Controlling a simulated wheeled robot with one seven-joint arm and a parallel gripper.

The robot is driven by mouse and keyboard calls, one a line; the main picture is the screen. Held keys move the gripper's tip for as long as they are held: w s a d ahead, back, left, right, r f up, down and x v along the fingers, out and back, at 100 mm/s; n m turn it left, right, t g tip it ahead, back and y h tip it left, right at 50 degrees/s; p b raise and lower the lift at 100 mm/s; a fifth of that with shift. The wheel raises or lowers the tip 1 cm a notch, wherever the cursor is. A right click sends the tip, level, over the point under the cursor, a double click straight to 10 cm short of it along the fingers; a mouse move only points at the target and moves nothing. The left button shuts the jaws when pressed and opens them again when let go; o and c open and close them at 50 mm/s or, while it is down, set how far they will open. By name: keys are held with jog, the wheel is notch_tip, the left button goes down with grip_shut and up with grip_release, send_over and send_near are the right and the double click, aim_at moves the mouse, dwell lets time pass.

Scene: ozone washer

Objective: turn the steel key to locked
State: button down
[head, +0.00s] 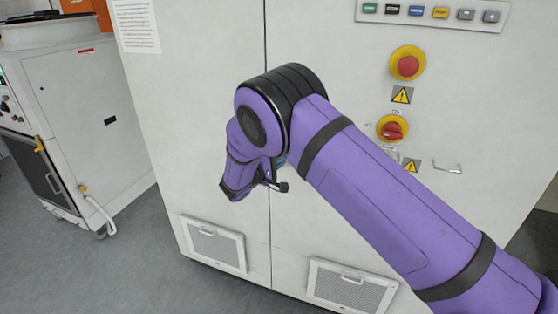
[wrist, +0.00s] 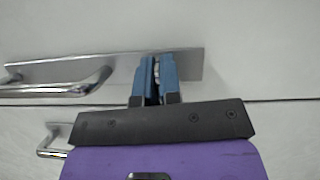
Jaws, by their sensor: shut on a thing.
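My gripper (wrist: 157,68) shows in the wrist view with its two blue fingers nearly together over the right part of a steel lock plate (wrist: 112,65). A small pale metal piece, the steel key (wrist: 156,73), shows between the fingers, and they are shut on it. Most of the key and the keyhole are hidden by the fingers, so I cannot tell its turn angle. In the head view my purple arm hides the key and the plate, and only a bit of blue by the wrist shows near the door seam.
A chrome lever handle (wrist: 70,88) projects from the plate, left of my fingers. Another metal handle (wrist: 50,142) is at lower left. In the head view a red emergency button (head: 408,66) and a red rotary switch (head: 393,130) are right of my arm; open floor lies left.

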jog(key=n+t, duration=0.1)
jog(key=n, duration=0.3)
jog(key=shift+t, duration=0.4)
jog(key=n+t, duration=0.2)
jog(key=n, duration=0.4)
jog(key=n+t+y, duration=0.1)
jog(key=n, duration=0.2)
jog(key=n+t+y, duration=0.1)
jog(key=n, duration=0.2)
jog(key=shift+n+t+y, duration=0.4)
jog(key=shift+n+y, duration=0.3)
jog(key=shift+n, duration=0.65)
jog(key=shift+n+t+y, duration=0.4)
jog(key=shift+n+y, duration=0.3)
jog(key=shift+n, duration=0.95)
